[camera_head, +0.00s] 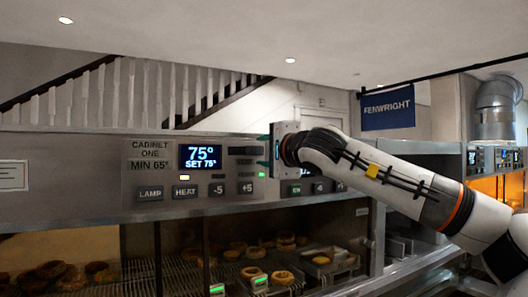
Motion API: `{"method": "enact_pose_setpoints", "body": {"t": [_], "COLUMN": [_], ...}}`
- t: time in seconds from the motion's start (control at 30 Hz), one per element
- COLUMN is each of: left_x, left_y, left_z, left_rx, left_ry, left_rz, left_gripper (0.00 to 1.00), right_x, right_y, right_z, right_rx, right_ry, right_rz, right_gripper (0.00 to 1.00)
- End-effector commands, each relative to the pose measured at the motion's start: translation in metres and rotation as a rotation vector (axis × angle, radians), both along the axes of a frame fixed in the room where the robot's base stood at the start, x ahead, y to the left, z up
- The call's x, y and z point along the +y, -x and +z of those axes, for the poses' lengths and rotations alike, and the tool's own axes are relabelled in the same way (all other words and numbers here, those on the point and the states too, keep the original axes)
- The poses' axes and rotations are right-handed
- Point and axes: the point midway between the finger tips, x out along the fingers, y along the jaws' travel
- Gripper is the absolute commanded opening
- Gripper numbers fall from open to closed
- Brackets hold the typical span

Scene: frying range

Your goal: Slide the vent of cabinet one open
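The cabinet one panel (140,185) is on the left, with a lit display (202,157) reading 75° and SET 75°. Right of the display is a small dark slot or slider (244,150), which looks like the vent control; its exact position is too small to tell. My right gripper (263,154) comes in from the right, pointing left, just right of this dark slider. Its teal-tipped fingers look apart, one above the other, with nothing seen between them. The gripper and arm hide the panel part behind them. My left gripper is not in view.
Buttons (185,191) for lamp, heat, -5 and +5 line the panel below the display. Fried goods (252,272) lie on racks in the lit cabinet beneath. A blue Fenwright sign (388,108) hangs behind my arm. A second panel (495,158) stands far right.

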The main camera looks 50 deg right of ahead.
Motion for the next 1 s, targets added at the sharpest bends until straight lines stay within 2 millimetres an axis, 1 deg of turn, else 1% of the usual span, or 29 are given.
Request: {"method": "enact_pose_setpoints", "body": {"t": [0.17,0.27,0.37,0.7,0.83,1.0], "left_x": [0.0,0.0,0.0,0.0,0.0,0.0], "left_y": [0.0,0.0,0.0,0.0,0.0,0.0], "left_z": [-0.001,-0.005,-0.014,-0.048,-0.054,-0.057], "left_rx": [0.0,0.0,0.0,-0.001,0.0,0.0], "left_ry": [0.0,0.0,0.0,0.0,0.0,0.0], "left_rz": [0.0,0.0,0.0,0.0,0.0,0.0], "left_gripper": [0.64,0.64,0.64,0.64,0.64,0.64], "right_x": [0.001,0.003,0.007,0.026,0.031,0.034], "right_y": [0.001,0.006,0.019,0.086,0.104,0.114], "right_z": [-0.001,-0.002,-0.003,-0.004,-0.003,-0.001], "right_rx": [0.0,-0.001,-0.004,-0.006,-0.004,-0.001], "right_ry": [0.0,-0.001,-0.001,0.0,0.0,-0.001], "right_rz": [0.002,0.002,0.002,0.001,0.0,0.0], "right_gripper": [0.43,0.43,0.43,0.43,0.43,0.43]}}
